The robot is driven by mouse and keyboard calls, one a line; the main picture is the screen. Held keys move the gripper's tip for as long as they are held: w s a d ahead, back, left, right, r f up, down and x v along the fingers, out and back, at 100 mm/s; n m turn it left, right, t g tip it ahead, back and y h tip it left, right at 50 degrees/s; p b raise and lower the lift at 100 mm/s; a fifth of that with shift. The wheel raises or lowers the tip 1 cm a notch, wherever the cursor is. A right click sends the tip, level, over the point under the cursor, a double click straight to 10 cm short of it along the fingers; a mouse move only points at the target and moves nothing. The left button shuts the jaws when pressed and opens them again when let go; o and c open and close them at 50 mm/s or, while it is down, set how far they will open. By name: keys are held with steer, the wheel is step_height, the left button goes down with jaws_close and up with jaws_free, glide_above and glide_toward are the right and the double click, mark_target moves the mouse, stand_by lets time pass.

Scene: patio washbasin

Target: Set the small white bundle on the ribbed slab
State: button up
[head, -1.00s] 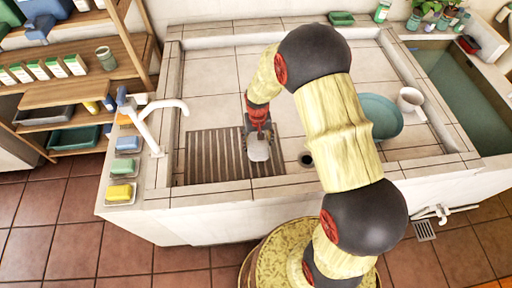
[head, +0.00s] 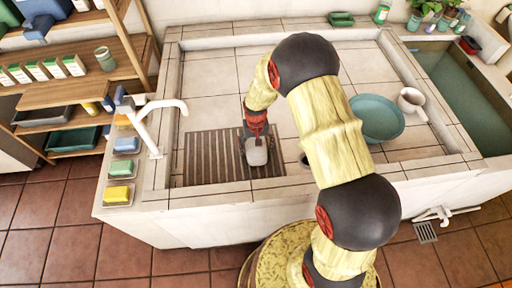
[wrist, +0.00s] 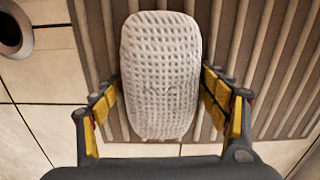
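The small white bundle (wrist: 160,75) has a waffle-like woven surface and fills the middle of the wrist view. In the head view it shows as a pale rounded block (head: 257,155) at the right part of the ribbed slab (head: 210,160). The slab is brown with parallel ribs, and its ribs also show behind the bundle in the wrist view (wrist: 265,60). My gripper (wrist: 160,92) has its yellow-padded fingers on both sides of the bundle, closed in against its edges. Whether the bundle's underside touches the slab is hidden.
A round drain hole (wrist: 12,30) lies beside the slab. A teal bowl (head: 378,118) and a white mug (head: 411,99) stand at the right of the basin. A white tap (head: 160,115) and several soap dishes (head: 119,195) line the left edge.

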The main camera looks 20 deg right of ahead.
steer(key=shift+o, duration=0.7)
step_height(320, 180, up, 12)
steer(key=p, duration=0.3)
steer(key=shift+r, duration=0.15)
step_height(320, 180, up, 12)
steer(key=r+t, duration=0.1)
steer(key=t, duration=0.1)
glide_above(258, 149)
steer(key=s+r, duration=0.5)
steer(key=r, duration=0.3)
steer(key=s+r+n+t, duration=0.1)
steer(key=s+r+t, duration=0.1)
steer(key=s+r, duration=0.3)
steer(key=s+r+t, duration=0.1)
steer(key=s+r, duration=0.4)
steer(key=s, duration=0.7)
steer(key=shift+s+n+t, duration=0.2)
steer(key=shift+n+t, duration=0.2)
